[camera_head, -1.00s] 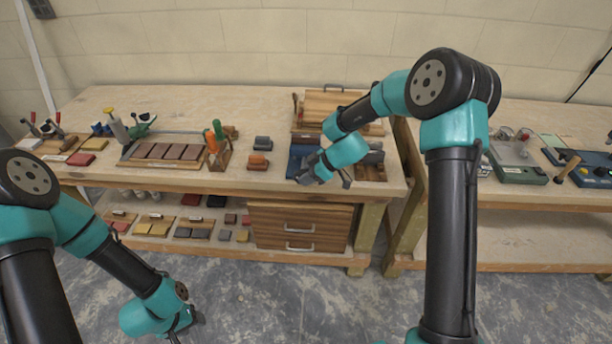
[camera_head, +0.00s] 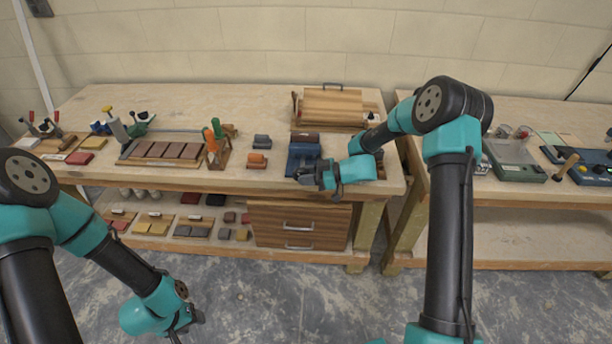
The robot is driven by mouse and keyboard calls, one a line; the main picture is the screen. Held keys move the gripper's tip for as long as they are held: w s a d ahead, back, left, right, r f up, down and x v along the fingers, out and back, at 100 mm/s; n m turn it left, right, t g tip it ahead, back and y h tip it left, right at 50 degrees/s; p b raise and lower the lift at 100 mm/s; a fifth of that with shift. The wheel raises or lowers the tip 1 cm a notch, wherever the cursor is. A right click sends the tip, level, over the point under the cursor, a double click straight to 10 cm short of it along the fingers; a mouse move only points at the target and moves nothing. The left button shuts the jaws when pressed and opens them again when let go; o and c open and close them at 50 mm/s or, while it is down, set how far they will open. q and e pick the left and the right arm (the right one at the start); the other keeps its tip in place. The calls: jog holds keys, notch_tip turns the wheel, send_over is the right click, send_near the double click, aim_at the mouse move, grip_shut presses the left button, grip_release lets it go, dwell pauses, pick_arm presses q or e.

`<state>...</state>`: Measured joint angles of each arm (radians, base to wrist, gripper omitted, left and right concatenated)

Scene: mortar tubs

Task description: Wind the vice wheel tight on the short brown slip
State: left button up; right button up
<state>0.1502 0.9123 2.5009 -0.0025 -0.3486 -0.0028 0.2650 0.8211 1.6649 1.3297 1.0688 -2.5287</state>
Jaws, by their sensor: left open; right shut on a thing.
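The blue vice (camera_head: 303,153) stands near the front edge of the left bench. A dark brown piece (camera_head: 305,137) shows at its back; I cannot tell whether this is the short brown slip between the jaws. My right gripper (camera_head: 304,178) is at the vice's front end, shut on what appears to be the vice wheel. The gripper hides the wheel, so its shape and turn cannot be seen. My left gripper (camera_head: 190,322) is open and empty, low in front of the bench over the floor.
Left of the vice are orange-and-grey blocks (camera_head: 257,160), a rack with orange and green handles (camera_head: 216,145), and a tray of brown slips (camera_head: 165,151). Drawers (camera_head: 299,225) sit below. A second bench stands right.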

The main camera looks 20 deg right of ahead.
jog(key=shift+s+a+f, duration=0.15)
jog(key=shift+s+a, duration=0.05)
jog(key=shift+s, duration=0.05)
jog(key=o, duration=0.7)
jog(key=shift+o, duration=0.7)
jog(key=shift+w+d, duration=0.1)
jog(key=shift+d, duration=0.1)
jog(key=v, duration=1.7)
jog(key=shift+d, duration=0.1)
